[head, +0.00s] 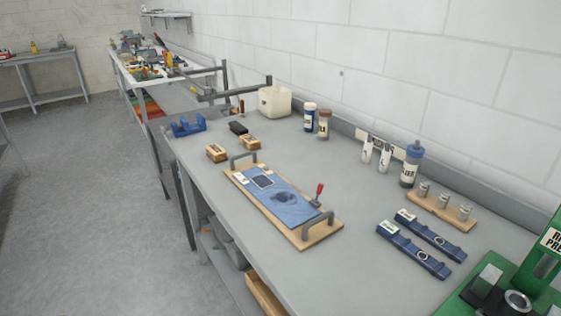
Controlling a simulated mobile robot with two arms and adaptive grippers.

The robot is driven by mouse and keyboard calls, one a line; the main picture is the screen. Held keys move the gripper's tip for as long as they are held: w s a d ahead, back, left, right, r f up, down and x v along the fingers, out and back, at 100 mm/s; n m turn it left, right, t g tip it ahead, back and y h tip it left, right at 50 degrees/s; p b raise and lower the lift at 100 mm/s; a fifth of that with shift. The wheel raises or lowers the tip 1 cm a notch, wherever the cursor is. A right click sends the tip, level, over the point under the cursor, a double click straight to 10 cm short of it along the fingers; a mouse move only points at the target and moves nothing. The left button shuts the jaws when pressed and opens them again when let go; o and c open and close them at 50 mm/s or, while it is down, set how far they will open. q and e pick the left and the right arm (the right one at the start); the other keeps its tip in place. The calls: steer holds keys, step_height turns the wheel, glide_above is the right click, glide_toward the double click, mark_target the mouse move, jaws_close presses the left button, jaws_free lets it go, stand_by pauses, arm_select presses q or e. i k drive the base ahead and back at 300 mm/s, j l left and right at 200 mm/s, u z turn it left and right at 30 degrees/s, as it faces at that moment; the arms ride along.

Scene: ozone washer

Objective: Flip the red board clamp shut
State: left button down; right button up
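The red clamp (319,191) stands upright near the right end of a wooden board (237,177) on the grey workbench. Its red handle points up and leans slightly right. Whether the clamp's foot touches the blue sheet is too small to tell. Neither of my grippers is in view.
Two blue tools (414,250) lie right of the board. Bottles (411,165) and a wooden rack (440,211) stand near the wall. A green machine (515,285) fills the lower right. Two wooden brushes (217,153) lie behind the board. Bench space before the board's right end is clear.

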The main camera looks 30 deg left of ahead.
mark_target(319, 191)
steer(key=i+j, duration=0.1)
steer(key=j, duration=1.3)
